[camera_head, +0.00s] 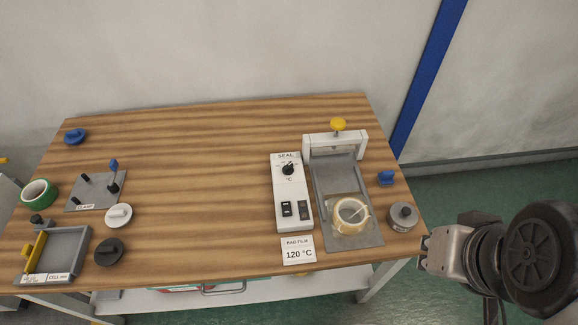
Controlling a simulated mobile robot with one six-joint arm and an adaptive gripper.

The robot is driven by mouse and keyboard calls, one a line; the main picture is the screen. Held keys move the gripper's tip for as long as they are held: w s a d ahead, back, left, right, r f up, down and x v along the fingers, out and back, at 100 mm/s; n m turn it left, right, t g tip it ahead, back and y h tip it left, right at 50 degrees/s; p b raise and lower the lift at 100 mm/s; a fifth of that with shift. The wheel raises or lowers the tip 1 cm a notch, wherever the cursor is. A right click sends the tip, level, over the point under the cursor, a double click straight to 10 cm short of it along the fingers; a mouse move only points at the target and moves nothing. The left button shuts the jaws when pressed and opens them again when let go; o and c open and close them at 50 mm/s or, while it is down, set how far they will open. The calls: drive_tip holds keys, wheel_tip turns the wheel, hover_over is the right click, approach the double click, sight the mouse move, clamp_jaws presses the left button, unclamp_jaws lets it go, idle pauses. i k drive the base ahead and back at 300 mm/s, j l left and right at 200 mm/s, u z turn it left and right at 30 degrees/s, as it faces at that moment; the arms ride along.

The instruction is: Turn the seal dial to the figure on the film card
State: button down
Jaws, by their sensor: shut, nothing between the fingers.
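The seal dial (288,169) is a small black knob near the top of a white control panel (283,190) labelled SEAL, with a °C mark below it. Its scale figures and pointer are too small to read. The film card (298,250) lies at the panel's front end and reads "BAG FILM 120 °C". My gripper (424,252) is at the right, beyond the table's right edge and well apart from the dial. It is shut and empty.
Right of the panel stands a sealer with a yellow knob (338,124) and a cream tape roll (350,215) on its plate. A grey round weight (403,216) and a blue piece (386,178) sit near the right edge. The table's middle (190,170) is clear.

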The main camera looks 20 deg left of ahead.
sight(288, 169)
drive_tip(key=j+u, duration=0.15)
drive_tip(key=u, duration=0.25)
drive_tip(key=k+j+u, duration=0.1)
drive_tip(key=u, duration=0.25)
drive_tip(key=i+l, duration=0.4)
drive_tip(key=i, duration=0.15)
